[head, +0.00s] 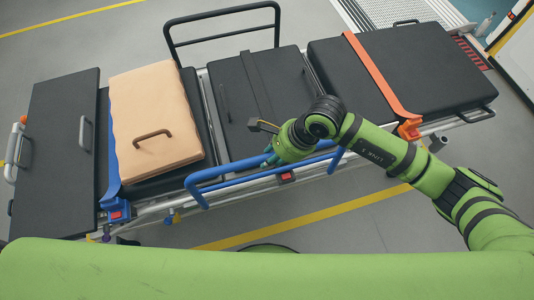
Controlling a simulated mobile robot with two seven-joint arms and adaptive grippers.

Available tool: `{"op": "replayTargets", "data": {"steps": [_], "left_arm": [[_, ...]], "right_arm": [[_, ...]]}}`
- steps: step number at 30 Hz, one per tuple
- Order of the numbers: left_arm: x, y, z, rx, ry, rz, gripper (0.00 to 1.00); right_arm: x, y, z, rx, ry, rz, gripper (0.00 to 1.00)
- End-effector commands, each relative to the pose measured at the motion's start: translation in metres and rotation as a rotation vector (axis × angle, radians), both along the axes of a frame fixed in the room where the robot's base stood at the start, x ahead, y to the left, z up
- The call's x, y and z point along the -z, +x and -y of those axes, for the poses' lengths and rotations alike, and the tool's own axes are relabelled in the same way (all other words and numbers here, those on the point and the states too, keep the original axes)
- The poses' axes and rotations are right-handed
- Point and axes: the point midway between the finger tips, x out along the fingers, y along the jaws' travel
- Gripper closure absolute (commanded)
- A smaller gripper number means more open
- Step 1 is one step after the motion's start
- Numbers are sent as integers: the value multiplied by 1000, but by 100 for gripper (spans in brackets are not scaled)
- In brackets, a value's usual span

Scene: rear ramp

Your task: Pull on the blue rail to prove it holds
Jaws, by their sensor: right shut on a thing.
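The blue rail (220,188) runs along the near side of a black-padded stretcher (262,98), raised a little above the frame's edge. The fingers are small and partly hidden behind the wrist. My left gripper does not show in the head view.
A tan pad (150,110) with a handle lies on the stretcher's left part. Blue (112,160) and orange (370,70) straps cross the stretcher. A black rail (225,45) stands on the far side. A ramp (390,15) lies at the top right. Grey floor with a yellow line (320,215) is clear in front.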

Motion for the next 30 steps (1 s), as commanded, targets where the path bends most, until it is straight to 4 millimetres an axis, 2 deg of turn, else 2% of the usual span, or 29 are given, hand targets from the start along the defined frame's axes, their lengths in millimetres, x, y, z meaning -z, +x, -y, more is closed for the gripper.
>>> {"op": "replayTargets", "data": {"steps": [30], "left_arm": [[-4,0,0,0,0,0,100]], "right_arm": [[4,-24,7,-7,-8,-13,100]]}}
